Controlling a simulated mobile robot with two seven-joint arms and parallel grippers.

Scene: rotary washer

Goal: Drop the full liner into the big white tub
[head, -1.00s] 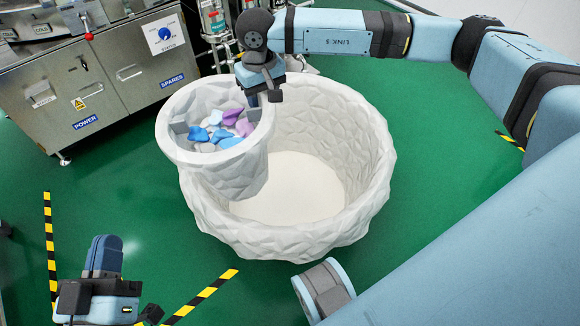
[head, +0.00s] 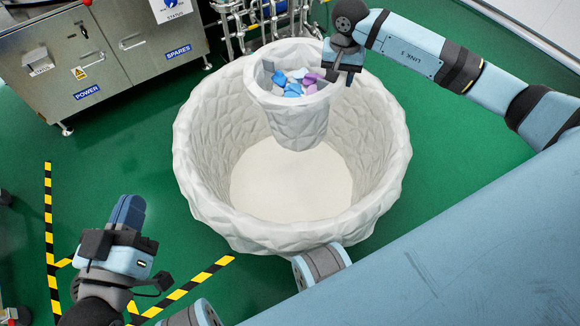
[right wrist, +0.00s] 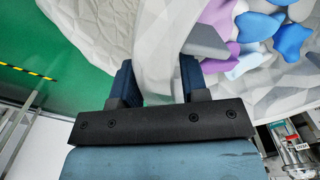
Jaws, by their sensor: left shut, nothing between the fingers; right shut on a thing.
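The full liner (head: 298,126) is a white faceted bucket holding blue, purple, white and grey pieces (head: 296,82). It hangs upright over the far part of the big white tub (head: 205,190), whose bare floor shows below it. My right gripper (head: 335,72) is shut on the liner's right rim. In the right wrist view the liner's rim (right wrist: 165,65) passes between the two dark fingers, with the coloured pieces just beyond. Whether the liner's base touches the tub is hard to tell. My left gripper (head: 127,212) is shut and empty, left of the tub, apart from it.
A grey metal cabinet (head: 120,60) with POWER and SPARES labels stands at the back left. A metal pipe rack (head: 262,22) stands behind the tub.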

